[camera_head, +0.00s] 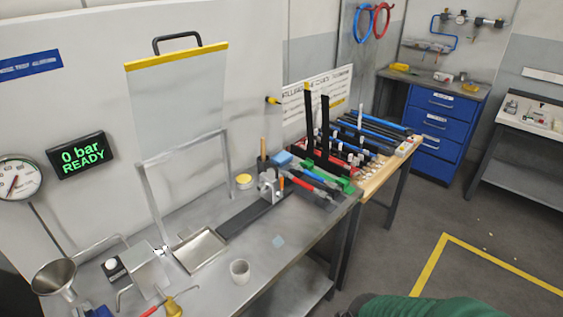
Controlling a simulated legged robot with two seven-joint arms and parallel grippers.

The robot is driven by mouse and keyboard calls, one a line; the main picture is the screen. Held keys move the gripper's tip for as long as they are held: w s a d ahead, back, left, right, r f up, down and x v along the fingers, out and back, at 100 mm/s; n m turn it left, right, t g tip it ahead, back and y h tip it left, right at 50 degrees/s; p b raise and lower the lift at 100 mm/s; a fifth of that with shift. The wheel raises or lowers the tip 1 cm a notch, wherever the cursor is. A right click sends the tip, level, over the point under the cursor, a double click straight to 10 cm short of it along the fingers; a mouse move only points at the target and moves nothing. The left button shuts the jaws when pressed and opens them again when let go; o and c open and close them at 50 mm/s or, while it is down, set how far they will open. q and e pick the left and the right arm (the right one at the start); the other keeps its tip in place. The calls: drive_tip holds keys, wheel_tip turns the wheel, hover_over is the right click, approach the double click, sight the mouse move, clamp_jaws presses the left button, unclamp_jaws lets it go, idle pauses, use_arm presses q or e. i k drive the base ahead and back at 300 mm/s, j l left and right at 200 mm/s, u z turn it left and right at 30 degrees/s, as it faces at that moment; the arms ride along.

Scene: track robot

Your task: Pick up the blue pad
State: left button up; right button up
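A small flat pale-blue square pad (278,241) lies on the front part of the grey metal bench (225,280), to the right of a small grey cup (239,271). A thicker light-blue block (281,158) sits farther back on the bench, by the tools. I cannot tell for certain which of these two is the blue pad. Nothing is seen touching the flat square. Neither my left nor my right gripper shows in this view.
A metal tray (200,250), a funnel (54,277) and a clamp block (269,187) stand on the bench. A clear guard with a yellow edge (177,55) rises behind. A blue drawer cabinet (436,120) stands far right. A green rounded shape (430,308) fills the bottom edge.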

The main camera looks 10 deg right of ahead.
sight(280, 160)
drive_tip(key=l+u, duration=0.15)
drive_tip(key=u, duration=0.25)
drive_tip(key=i+l+u, duration=0.1)
drive_tip(key=u, duration=0.3)
drive_tip(key=l+u, duration=0.2)
drive_tip(key=u, duration=0.2)
drive_tip(key=l+u, duration=0.1)
drive_tip(key=l, duration=0.3)
drive_tip(key=k+l+u, duration=0.15)
drive_tip(key=l, duration=0.3)
drive_tip(key=l+u, duration=0.1)
drive_tip(key=l, duration=0.3)
drive_tip(key=k+l+u, duration=0.15)
drive_tip(key=l, duration=0.25)
drive_tip(key=l+u, duration=0.1)
drive_tip(key=l, duration=0.3)
drive_tip(key=k+l+u, duration=0.15)
drive_tip(key=l, duration=0.25)
drive_tip(key=k+l+u, duration=0.1)
drive_tip(key=l, duration=0.25)
